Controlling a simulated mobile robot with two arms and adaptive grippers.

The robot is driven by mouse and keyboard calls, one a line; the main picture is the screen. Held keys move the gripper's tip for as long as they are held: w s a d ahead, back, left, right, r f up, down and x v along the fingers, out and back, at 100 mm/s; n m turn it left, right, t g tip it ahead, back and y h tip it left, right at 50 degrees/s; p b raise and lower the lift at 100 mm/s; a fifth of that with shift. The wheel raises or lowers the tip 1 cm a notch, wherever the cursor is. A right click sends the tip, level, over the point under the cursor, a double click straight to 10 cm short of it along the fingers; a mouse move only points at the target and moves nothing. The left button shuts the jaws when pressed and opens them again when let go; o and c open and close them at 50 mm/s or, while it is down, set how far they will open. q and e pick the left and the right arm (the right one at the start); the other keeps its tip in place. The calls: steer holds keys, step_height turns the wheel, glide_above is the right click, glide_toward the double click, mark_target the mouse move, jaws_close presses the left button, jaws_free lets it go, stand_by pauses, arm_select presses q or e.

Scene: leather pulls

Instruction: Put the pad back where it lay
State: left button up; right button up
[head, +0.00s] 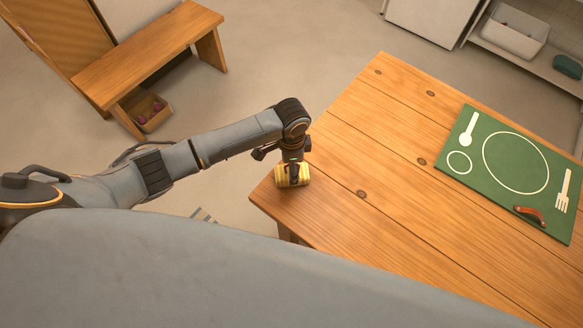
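The green pad (478,176) lies flat on the right part of the wooden table (375,215). White outlines of a plate, a spoon, a fork and a small circle are on it. A red-brown leather pull (530,214) is at its near right part. My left gripper (293,174) is at the table's left corner, well apart from the pad. Its dark fingers straddle a small yellow banded block (304,174) and look shut on it. Whether the block touches the table is hard to tell. My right gripper is not in view.
A wooden bench (150,55) stands at the back left, with a small box (152,112) holding purple items under it. A shelf at the back right bears a white bin (514,32) and a dark teal item (568,66). The table's middle is clear.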

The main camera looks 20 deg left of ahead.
arm_select(q)
step_height(320, 180, up, 10)
steer(key=shift+f+b, duration=0.1)
steer(key=shift+b, duration=0.25)
stand_by(0.4)
steer(key=s+d+f+n+t+h, duration=0.2)
steer(key=s+d+n+h, duration=0.15)
steer(key=s, duration=0.65)
steer(key=s+a+r+n+t+y, duration=0.1)
steer(key=s+a+n+t+y, duration=0.15)
steer(key=s+a+n, duration=0.7)
step_height(320, 180, down, 26)
steer(key=a+f+m+g+b, duration=0.1)
steer(key=m+g+b, duration=0.1)
steer(key=s+a+f+g+y+b, duration=0.1)
steer(key=s+a+f, duration=0.2)
steer(key=s+f, duration=1.4)
steer(key=shift+f, duration=0.6)
